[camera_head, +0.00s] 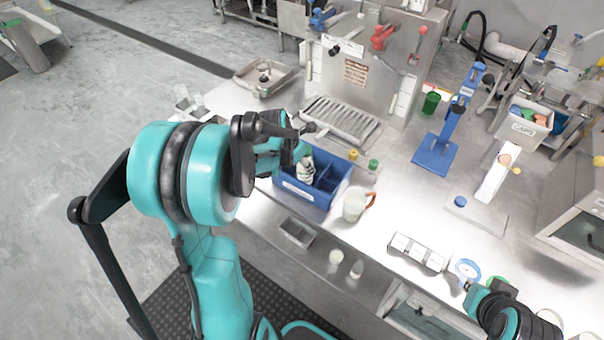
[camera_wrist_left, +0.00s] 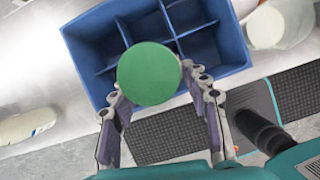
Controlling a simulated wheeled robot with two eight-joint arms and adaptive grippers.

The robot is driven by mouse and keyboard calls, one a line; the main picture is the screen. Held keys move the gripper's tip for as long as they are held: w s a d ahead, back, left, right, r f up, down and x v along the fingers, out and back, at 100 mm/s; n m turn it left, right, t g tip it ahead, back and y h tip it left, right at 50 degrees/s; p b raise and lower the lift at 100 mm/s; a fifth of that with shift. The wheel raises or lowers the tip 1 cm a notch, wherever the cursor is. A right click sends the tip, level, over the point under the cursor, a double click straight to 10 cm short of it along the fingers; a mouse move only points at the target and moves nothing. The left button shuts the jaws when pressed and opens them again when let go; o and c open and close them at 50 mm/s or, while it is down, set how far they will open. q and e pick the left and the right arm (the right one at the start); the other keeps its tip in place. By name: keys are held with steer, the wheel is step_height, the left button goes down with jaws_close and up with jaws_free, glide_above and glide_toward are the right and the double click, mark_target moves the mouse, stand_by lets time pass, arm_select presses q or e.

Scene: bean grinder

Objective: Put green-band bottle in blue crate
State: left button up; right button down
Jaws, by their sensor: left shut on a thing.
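The blue crate (camera_head: 318,199) stands on the steel counter near its front edge. It is divided into compartments, which also show in the left wrist view (camera_wrist_left: 235,52). My left gripper (camera_head: 300,150) is at the crate's left part, mostly hidden behind its own arm. It is shut on a bottle with a round green top (camera_wrist_left: 149,73). The bottle's white body (camera_head: 305,170) shows below the gripper, over or in the crate; I cannot tell whether it touches the floor. My right gripper (camera_head: 470,288) is at the lower right, by a blue-rimmed round item; its fingers are unclear.
A white jug with a brown handle (camera_head: 355,206) stands right of the crate. Small green (camera_head: 373,165) and yellow (camera_head: 353,155) items stand behind it. A blue stand (camera_head: 436,153) is farther back. A grey box rack (camera_head: 416,252) lies at the front right. Counter space between is clear.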

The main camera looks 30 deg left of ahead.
mark_target(302, 172)
arm_select(q)
step_height(302, 172, down, 4)
steer(key=shift+r+b, duration=0.1)
steer(key=shift+b, duration=0.4)
steer(key=o, duration=1)
steer(key=shift+c, duration=0.2)
